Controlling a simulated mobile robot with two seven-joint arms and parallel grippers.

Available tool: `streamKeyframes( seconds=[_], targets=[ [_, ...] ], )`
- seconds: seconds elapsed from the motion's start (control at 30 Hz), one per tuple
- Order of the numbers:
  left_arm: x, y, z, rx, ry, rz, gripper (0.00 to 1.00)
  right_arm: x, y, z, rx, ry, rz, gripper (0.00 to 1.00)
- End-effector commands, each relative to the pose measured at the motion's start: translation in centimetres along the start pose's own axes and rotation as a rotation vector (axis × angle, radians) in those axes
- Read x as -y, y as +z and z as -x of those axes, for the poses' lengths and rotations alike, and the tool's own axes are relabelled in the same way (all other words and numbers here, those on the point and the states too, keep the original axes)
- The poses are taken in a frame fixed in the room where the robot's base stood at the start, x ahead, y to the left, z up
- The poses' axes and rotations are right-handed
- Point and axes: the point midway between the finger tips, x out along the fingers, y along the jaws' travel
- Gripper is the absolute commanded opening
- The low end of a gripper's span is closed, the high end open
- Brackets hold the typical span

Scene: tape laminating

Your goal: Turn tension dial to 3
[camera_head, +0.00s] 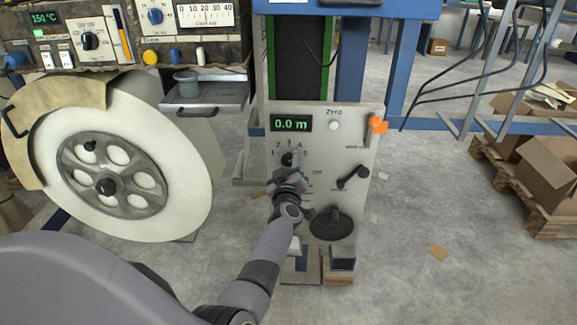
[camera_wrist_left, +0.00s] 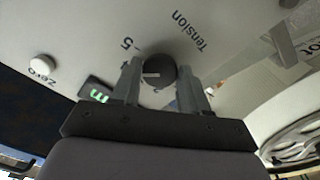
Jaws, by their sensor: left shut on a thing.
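The tension dial (camera_head: 288,159) is a small dark round knob on the grey control panel (camera_head: 350,145), with numbers printed in an arc above it. My left gripper (camera_head: 288,174) reaches up to it from below and covers its lower part. In the left wrist view the dial (camera_wrist_left: 162,66) sits between the two fingers of my left gripper (camera_wrist_left: 160,88), which are shut on it. A short white mark shows on the dial there, and the word Tension and a 5 are readable beside it. I cannot tell which number the dial points to. My right gripper is not in view.
Above the dial are a green display (camera_head: 291,124) reading 0.0 m and a white Zero button (camera_head: 334,125). An orange knob (camera_head: 377,124), a black lever (camera_head: 352,178) and a black round handle (camera_head: 331,223) are nearby. A large white roll (camera_head: 185,180) stands left.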

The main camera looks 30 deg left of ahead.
Motion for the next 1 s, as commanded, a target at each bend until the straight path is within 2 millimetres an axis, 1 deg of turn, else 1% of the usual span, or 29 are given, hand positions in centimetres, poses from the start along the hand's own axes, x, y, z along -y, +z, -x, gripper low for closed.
streamKeyframes(
  seconds=[0.23, 0.6, 0.8, 1.0],
  targets=[
    [-0.03, 0.00, -0.02, 0.000, 0.001, 0.236, 0.14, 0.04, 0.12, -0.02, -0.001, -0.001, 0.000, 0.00],
    [-0.09, 0.00, -0.02, 0.000, 0.001, 0.566, 0.14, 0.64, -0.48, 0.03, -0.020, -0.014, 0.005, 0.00],
    [-0.13, -0.05, -0.04, 0.000, 0.001, 0.700, 0.14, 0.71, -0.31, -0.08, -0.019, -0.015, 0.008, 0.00],
    [-0.16, -0.08, -0.04, 0.000, 0.001, 0.785, 0.14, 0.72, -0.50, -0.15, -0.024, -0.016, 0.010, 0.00]
  ],
)
